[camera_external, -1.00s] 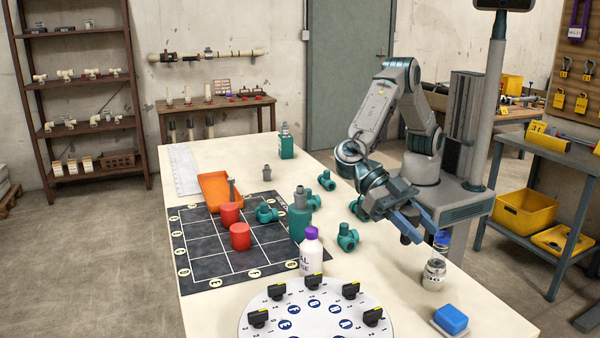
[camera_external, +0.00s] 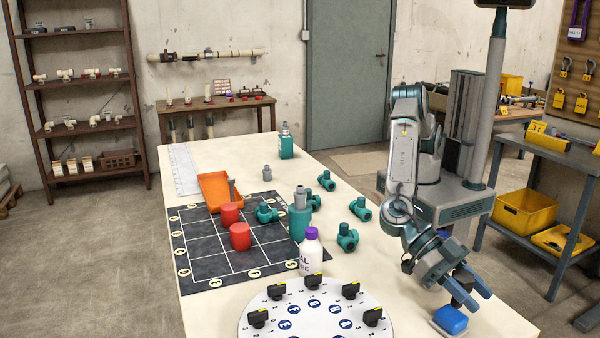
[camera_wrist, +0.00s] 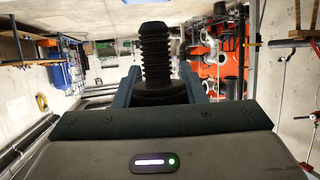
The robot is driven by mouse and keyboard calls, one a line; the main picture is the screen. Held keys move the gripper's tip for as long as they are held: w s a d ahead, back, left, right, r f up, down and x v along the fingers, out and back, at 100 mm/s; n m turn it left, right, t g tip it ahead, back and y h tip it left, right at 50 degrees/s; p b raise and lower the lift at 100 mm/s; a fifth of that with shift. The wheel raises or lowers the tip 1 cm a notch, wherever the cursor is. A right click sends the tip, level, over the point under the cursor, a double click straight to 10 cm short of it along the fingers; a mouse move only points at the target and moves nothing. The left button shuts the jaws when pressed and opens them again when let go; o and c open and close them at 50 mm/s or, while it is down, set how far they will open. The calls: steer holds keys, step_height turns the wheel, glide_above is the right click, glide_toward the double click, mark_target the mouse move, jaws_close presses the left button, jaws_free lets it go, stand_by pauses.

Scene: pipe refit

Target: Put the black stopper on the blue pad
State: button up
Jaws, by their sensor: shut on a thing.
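My gripper (camera_external: 468,291) is shut on the black stopper (camera_external: 461,284), which also shows in the wrist view as a ribbed black piece (camera_wrist: 155,60) standing up between the fingers. In the external view the gripper hangs low at the front right of the table, with the stopper just above the blue pad (camera_external: 450,321).
A white dial plate (camera_external: 316,325) with several black knobs lies left of the pad. A white bottle with a purple cap (camera_external: 311,255), green fittings (camera_external: 347,238) and a dark grid mat (camera_external: 205,265) with red cylinders (camera_external: 240,237) lie further left.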

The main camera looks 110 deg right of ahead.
steer(key=shift+f, duration=0.9)
steer(key=shift+f, duration=0.1)
steer(key=o, duration=1)
steer(key=shift+f, duration=0.1)
steer(key=shift+r, duration=0.2)
steer(key=b+v, duration=0.1)
steer(key=v, duration=1.1)
